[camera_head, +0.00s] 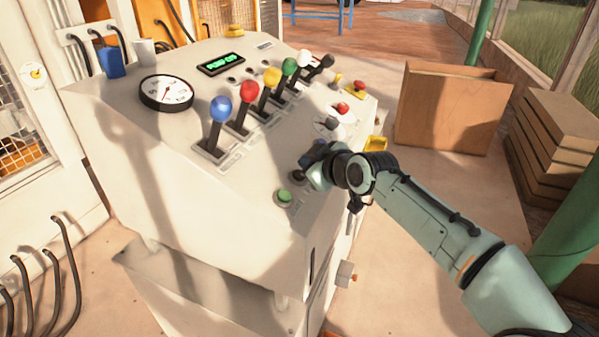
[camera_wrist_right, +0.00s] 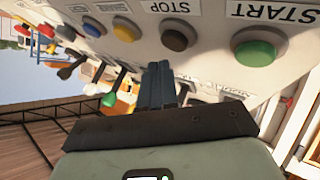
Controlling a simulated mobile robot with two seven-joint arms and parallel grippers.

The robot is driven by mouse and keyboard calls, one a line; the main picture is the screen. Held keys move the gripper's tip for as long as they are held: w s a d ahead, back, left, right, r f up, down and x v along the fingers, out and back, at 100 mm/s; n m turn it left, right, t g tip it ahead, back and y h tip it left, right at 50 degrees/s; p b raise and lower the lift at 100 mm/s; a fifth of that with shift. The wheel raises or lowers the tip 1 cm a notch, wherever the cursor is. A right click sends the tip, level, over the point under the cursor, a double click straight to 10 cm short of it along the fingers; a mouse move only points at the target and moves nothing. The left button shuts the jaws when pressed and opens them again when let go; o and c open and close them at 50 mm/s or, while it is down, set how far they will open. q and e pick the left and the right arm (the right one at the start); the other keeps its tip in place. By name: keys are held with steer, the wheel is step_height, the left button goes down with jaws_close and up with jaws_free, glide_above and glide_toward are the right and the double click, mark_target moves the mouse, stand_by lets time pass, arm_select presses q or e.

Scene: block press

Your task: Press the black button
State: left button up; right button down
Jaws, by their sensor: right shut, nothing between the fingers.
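The light grey control console (camera_head: 240,180) fills the middle of the head view. My right gripper (camera_head: 309,160) is shut and empty, over the console's right front edge. A small dark control (camera_head: 297,171) shows right beside its fingertips, partly hidden by the gripper. I cannot tell whether it is the black button, or whether the fingers touch it. In the right wrist view my shut fingers (camera_wrist_right: 159,84) point at the panel, with a dark part close on their right. My left gripper is not in view.
A green button (camera_head: 284,196) sits just below the gripper; the wrist view shows it (camera_wrist_right: 255,48) beneath an upside-down START label. A row of coloured levers (camera_head: 248,92) and a round gauge (camera_head: 166,92) stand further back. A cardboard box (camera_head: 450,110) stands at right.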

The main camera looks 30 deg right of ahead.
step_height(320, 180, up, 6)
steer(key=s+d+p, duration=0.1)
steer(key=s+p, duration=0.1)
steer(key=shift+d+f, duration=0.25)
steer(key=shift+d, duration=0.05)
stand_by(1.0)
